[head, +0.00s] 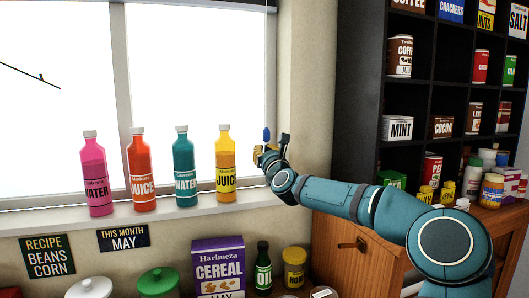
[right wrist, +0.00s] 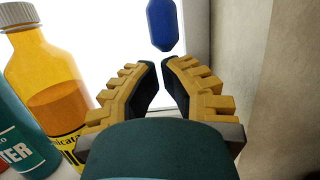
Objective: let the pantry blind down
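A blue faceted pull (head: 266,134) hangs in front of the window's right edge. It also shows in the right wrist view (right wrist: 162,25), just beyond my fingertips. Its cord cannot be made out. Only a dark strip (head: 232,5) shows along the window top, perhaps the blind's lower edge; the glass below is uncovered. My right gripper (head: 270,151) is at the right end of the sill, just below the pull. In the right wrist view its yellow fingers (right wrist: 157,68) are apart with nothing between them. My left gripper is out of view.
Several bottles stand on the sill (head: 262,193); the yellow juice bottle (head: 225,165) is closest, left of my right gripper. A dark shelf (head: 360,100) with packed goods stands right. A cereal box (head: 218,268) and jars stand below the sill.

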